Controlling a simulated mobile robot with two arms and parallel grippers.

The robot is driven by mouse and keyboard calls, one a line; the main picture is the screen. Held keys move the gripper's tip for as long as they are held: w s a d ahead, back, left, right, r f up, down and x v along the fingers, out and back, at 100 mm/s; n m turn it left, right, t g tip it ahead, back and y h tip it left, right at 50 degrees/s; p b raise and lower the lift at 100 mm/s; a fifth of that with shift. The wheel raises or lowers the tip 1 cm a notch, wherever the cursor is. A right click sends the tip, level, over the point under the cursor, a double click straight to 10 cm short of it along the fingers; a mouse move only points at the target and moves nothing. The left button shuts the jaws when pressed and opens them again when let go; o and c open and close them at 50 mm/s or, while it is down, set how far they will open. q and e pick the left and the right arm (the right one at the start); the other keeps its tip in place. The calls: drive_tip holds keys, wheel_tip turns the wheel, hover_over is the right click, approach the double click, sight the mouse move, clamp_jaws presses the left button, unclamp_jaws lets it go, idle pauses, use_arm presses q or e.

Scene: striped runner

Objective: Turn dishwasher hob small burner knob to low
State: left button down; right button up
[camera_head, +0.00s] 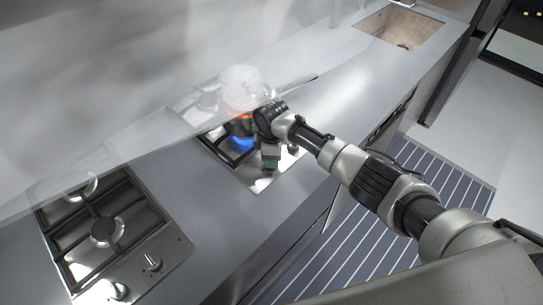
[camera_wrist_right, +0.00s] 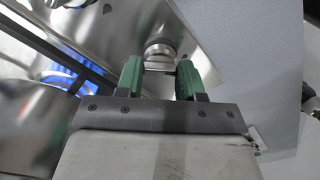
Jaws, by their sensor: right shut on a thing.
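A steel hob (camera_head: 258,184) with a lit burner is set in the grey counter; its blue flame (camera_head: 242,142) shows beside my right wrist. My right gripper (camera_head: 269,170) points down at the hob's front edge. In the right wrist view its green fingers (camera_wrist_right: 158,76) stand on either side of a round metal knob (camera_wrist_right: 159,50), shut on its grip bar. In the head view the gripper hides this knob. Another knob (camera_head: 294,149) shows to the right of the gripper. My left gripper is not in view.
A second hob (camera_head: 112,235) is at the left, and a sink (camera_head: 400,28) at the far end. A striped runner (camera_head: 375,220) lies on the floor.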

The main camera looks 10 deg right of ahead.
drive_tip(key=n, duration=0.4)
drive_tip(key=shift+n+b, duration=0.3)
drive_tip(key=shift+b, duration=0.05)
drive_tip(key=shift+n+b, duration=0.35)
drive_tip(key=shift+n, duration=1.95)
drive_tip(key=o, duration=0.9)
drive_tip(key=shift+o, duration=0.2)
wheel_tip(320, 180, up, 11)
drive_tip(key=b, duration=0.2)
drive_tip(key=shift+f, duration=0.1)
